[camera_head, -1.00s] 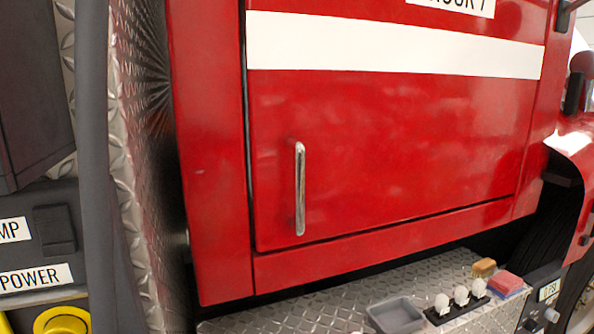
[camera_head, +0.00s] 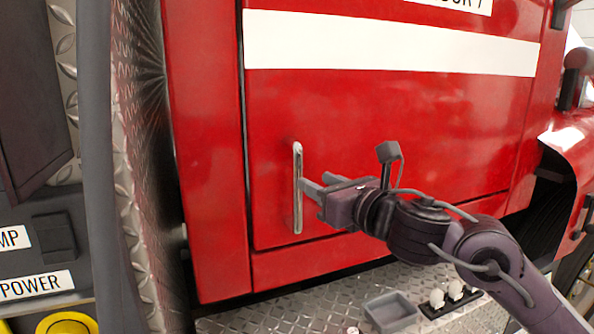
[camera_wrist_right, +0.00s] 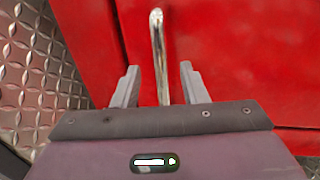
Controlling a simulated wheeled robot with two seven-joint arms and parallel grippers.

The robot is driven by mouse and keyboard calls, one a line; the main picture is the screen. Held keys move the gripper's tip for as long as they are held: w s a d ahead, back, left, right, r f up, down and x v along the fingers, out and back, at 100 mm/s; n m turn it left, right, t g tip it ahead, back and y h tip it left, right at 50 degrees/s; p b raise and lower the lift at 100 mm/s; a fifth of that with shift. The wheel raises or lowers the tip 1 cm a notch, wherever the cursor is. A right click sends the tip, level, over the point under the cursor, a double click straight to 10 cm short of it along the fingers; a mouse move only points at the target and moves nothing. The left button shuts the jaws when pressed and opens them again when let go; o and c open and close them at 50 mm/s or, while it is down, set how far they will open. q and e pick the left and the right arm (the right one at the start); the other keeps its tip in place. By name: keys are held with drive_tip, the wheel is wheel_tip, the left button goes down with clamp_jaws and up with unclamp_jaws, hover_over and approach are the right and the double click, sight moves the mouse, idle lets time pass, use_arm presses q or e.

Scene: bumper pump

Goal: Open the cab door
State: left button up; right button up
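The red cab door (camera_head: 400,120) with a white stripe is shut, flush with the cab. Its vertical chrome handle (camera_head: 298,190) is near the door's left edge. My right gripper (camera_head: 312,184) is in front of the handle, with its fingertips close to it. In the right wrist view the open fingers of the right gripper (camera_wrist_right: 160,84) stand apart on either side of the chrome handle (camera_wrist_right: 157,45), with gaps showing on both sides. I cannot tell how deep the handle sits between the fingers. My left gripper is not in view.
A grey vertical post (camera_head: 100,150) and a panel with a yellow knob (camera_head: 66,324) are at the left.

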sight(301, 174)
drive_tip(key=p+x, duration=0.2)
drive_tip(key=x, duration=0.5)
drive_tip(key=shift+w+a+p, duration=0.2)
drive_tip(key=shift+w+p, duration=0.1)
drive_tip(key=shift+p, duration=0.05)
clamp_jaws()
